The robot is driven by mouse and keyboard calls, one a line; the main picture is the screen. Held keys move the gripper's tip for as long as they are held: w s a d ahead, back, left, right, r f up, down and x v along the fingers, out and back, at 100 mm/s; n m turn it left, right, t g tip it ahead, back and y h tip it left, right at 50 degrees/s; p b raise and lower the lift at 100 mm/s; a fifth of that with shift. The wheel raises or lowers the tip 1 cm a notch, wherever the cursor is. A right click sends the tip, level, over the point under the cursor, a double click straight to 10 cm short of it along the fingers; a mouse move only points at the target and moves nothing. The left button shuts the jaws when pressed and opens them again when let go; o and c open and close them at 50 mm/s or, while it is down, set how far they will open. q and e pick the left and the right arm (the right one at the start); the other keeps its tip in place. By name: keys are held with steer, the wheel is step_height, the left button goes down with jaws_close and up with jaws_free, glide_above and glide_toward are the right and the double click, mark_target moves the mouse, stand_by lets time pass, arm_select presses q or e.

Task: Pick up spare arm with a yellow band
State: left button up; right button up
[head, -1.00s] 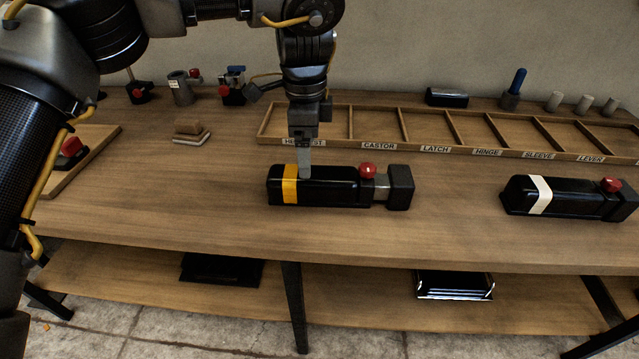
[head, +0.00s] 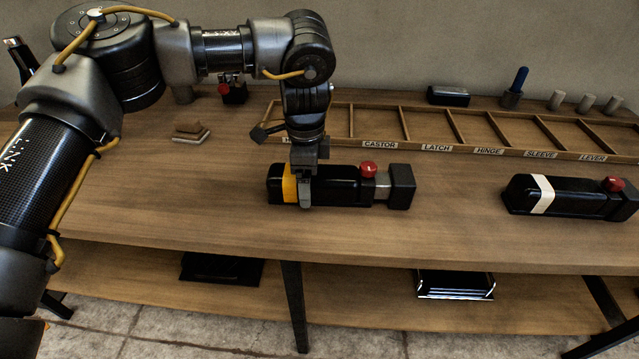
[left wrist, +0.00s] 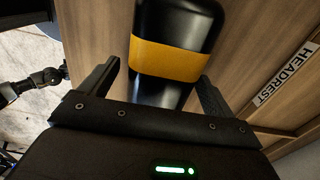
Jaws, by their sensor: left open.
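The spare arm with a yellow band (head: 341,185) is a long black block lying on the bench, with a red knob and a black end piece at its right. Its yellow band (head: 289,184) is near the left end. My left gripper (head: 305,190) is pointed down at it, just right of the band. In the left wrist view the black arm with its yellow band (left wrist: 168,57) lies between the two fingers of my left gripper (left wrist: 158,85), which are open. Whether the fingers touch it cannot be told. My right gripper is not in view.
A similar black arm with a white band (head: 541,195) lies to the right. Behind is a labelled wooden tray (head: 345,143) with several compartments. A small stacked block (head: 190,133) sits at the left. The bench front is clear.

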arm_select(q)
steer(key=c, duration=1.4)
steer(key=shift+c, duration=0.6)
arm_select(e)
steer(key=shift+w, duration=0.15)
arm_select(q)
steer(key=shift+r, duration=0.1)
steer(key=shift+w+r, duration=0.1)
steer(key=shift+r, duration=0.5)
steer(key=s+d+r+b, duration=0.1)
steer(key=s+r+b, duration=0.1)
steer(key=s+r, duration=0.9)
steer(key=s, duration=0.3)
steer(key=shift+d+r, duration=0.35)
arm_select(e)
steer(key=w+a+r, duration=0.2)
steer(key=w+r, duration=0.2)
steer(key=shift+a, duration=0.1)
